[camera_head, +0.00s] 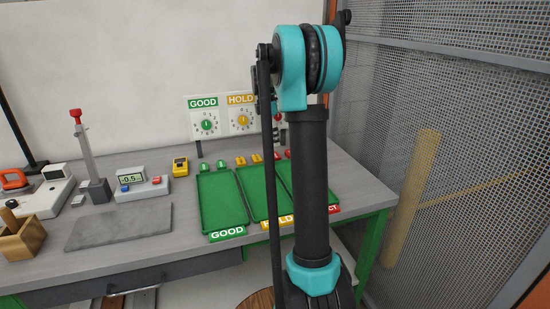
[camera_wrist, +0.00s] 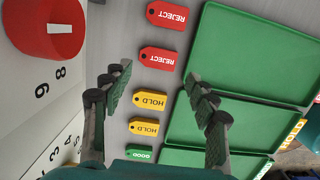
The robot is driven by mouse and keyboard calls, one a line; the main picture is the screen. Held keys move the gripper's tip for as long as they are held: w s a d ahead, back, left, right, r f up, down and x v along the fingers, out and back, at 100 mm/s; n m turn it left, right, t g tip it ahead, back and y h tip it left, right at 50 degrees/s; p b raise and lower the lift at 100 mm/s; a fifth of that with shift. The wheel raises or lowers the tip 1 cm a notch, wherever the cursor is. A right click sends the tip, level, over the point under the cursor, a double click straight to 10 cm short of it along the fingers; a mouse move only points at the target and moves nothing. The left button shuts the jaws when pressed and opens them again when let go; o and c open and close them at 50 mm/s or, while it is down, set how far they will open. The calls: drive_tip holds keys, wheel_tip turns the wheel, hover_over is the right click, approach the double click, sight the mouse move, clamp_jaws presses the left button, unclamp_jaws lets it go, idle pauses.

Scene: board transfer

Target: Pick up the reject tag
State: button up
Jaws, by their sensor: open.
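Two red REJECT tags lie on the grey bench top, seen in the wrist view: one near the top edge (camera_wrist: 167,15) and one lower (camera_wrist: 155,58). My gripper (camera_wrist: 158,76) is open and empty. Its two dark fingers are spread to the left and right, with the lower reject tag just beyond and between the fingertips in the picture. I cannot tell the height between tips and tag. In the head view small red tags (camera_head: 288,155) show beside my arm, which partly hides that area and hides my gripper.
Yellow HOLD tags (camera_wrist: 150,101) and a green GOOD tag (camera_wrist: 140,153) lie in the same row. Green trays (camera_wrist: 255,50) stand to the right. A panel with a red dial (camera_wrist: 58,28) is at left. A grey mat (camera_head: 120,228) and meter (camera_head: 141,187) are farther left on the bench.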

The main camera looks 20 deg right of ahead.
sight(275, 155)
drive_tip(key=shift+w+d+f, duration=0.1)
drive_tip(key=shift+d+f, duration=0.1)
drive_tip(key=shift+f, duration=1.55)
drive_tip(key=shift+w+d+f, duration=0.1)
drive_tip(key=shift+d+f, duration=0.05)
drive_tip(key=shift+f, duration=1.6)
drive_tip(key=shift+s, duration=0.1)
drive_tip(key=c, duration=0.5)
drive_tip(key=shift+c, duration=0.2)
drive_tip(key=shift+r, duration=0.1)
wheel_tip(275, 155, up, 20)
